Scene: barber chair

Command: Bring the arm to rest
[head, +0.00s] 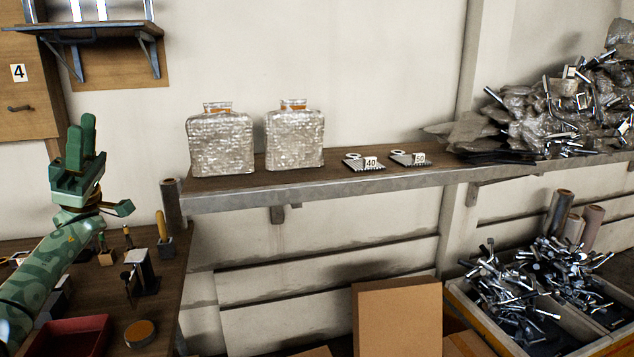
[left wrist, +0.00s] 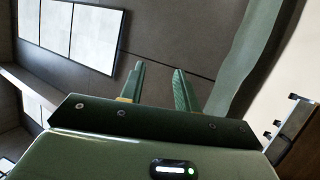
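My left arm, in green camouflage, comes in from the left in the head view. Its gripper (head: 81,132) is raised above the workbench (head: 190,232) at the left, with the fingers pointing up. In the left wrist view, the two green fingers (left wrist: 159,78) stand apart with nothing between them, so the gripper is open and empty. It touches nothing that I can see. My right gripper is not in view.
A wall shelf (head: 350,184) holds two wrapped bottles (head: 220,145) (head: 294,138) and tagged clippers. A red tray (head: 75,338) and small tools lie on the bench below my arm. A small wall shelf (head: 112,72) hangs above. Metal parts fill crates (head: 463,296) at right.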

